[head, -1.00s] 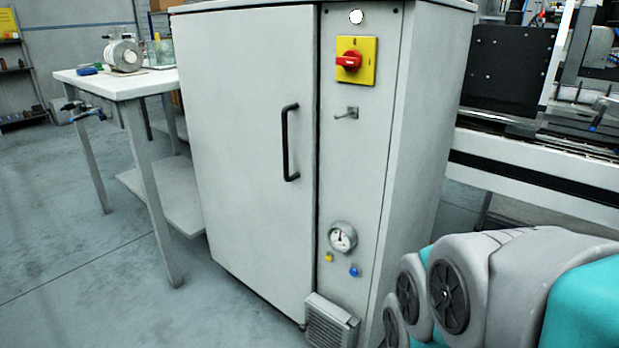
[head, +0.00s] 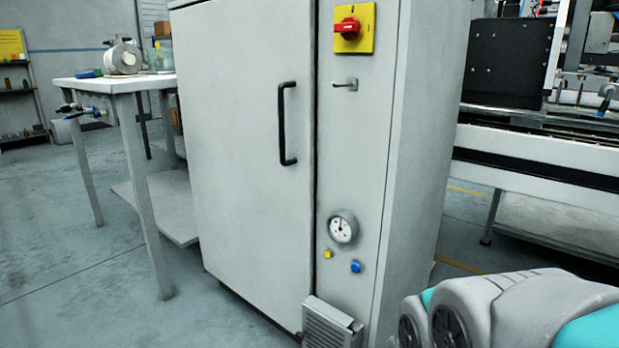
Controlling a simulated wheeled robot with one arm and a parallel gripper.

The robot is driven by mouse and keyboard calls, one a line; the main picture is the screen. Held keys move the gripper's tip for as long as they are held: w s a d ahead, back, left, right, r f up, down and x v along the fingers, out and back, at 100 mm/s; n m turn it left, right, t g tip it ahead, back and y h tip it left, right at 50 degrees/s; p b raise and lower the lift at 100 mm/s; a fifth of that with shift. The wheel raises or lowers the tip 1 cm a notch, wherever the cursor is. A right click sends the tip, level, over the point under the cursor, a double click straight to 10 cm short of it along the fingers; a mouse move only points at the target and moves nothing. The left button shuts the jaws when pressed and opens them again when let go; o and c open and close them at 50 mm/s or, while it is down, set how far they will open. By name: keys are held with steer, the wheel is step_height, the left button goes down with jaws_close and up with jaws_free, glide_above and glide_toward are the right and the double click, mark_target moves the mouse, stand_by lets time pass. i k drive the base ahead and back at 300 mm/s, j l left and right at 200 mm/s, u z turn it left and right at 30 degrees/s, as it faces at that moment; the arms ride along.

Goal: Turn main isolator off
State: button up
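The main isolator (head: 347,29) is a red rotary handle on a yellow square plate (head: 366,42). It sits high on the narrow right-hand panel of a grey cabinet (head: 240,190), near the top edge of the head view. The red handle lies roughly horizontal, and the top of the plate is close to the picture's edge. My gripper is not in view. Only grey and teal links of my own arm show at the bottom right, well below and to the right of the isolator.
Below the isolator are a small metal lever (head: 346,85), a gauge (head: 342,227), a yellow button (head: 328,253), a blue button (head: 356,266) and a vent (head: 330,325). The cabinet door has a black handle (head: 283,124). A workbench (head: 112,86) stands left, a machine (head: 540,160) right. Floor is open at lower left.

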mark_target(349, 28)
steer(key=j+u, duration=0.4)
steer(key=i+j+u, duration=0.1)
steer(key=j+u, duration=0.25)
steer(key=l, duration=0.1)
